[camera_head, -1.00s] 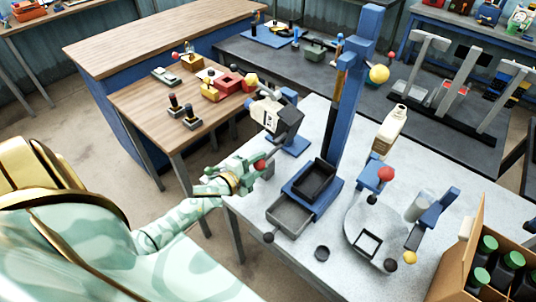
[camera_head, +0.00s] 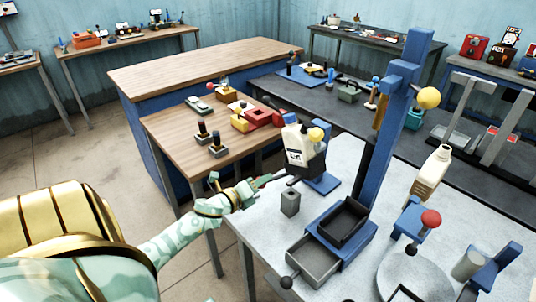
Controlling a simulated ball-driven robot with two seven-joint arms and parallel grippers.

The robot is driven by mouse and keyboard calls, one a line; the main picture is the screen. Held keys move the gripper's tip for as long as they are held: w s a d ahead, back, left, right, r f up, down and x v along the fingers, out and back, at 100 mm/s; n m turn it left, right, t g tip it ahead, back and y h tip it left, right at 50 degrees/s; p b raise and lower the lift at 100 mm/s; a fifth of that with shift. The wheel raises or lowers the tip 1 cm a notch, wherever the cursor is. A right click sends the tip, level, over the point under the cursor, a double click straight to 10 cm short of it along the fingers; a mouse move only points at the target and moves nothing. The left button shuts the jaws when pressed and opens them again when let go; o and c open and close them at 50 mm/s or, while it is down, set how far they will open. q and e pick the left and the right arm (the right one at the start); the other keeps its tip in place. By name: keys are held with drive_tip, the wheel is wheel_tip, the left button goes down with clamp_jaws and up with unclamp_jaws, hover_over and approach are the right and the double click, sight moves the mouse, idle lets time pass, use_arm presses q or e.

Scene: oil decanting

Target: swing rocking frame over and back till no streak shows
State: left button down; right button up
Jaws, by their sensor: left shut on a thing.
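The rocking frame (camera_head: 314,162) stands at the near table's left back corner, a dark cradle on a blue base (camera_head: 322,184). It holds a white canister (camera_head: 297,145) with a dark label, now roughly upright. A yellow knob or cap (camera_head: 316,134) shows at its upper right. My left gripper (camera_head: 268,181) is at the left foot of the frame and shut on what seems to be its handle, which is mostly hidden. No streak can be made out on the canister at this size. My right gripper is not in view.
A grey block (camera_head: 290,203) stands just in front of the frame. A blue post (camera_head: 388,120) with an open grey drawer (camera_head: 313,262) rises to its right. A cream bottle (camera_head: 432,172) stands further right. A wooden bench (camera_head: 180,130) with tools lies behind left.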

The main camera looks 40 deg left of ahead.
use_arm(q)
drive_tip(key=shift+w+a+r+m+y+b, duration=0.15)
drive_tip(key=shift+a+r+m+b, duration=0.2)
drive_tip(key=shift+a+m, duration=0.3)
drive_tip(key=shift+s+a+r+m+y+b, duration=0.1)
drive_tip(key=shift+a+r+m+y+b, duration=0.15)
drive_tip(key=shift+a+m+b, duration=0.3)
drive_tip(key=shift+w+a+r+m+y+b, duration=0.1)
drive_tip(key=shift+a+r+m+b, duration=0.2)
drive_tip(key=shift+a+m, duration=0.4)
drive_tip(key=c, duration=1)
unclamp_jaws()
drive_tip(key=shift+o, duration=0.2)
drive_tip(key=s+d+r, duration=0.1)
drive_tip(key=s, duration=1.5)
drive_tip(key=shift+s+r, duration=0.25)
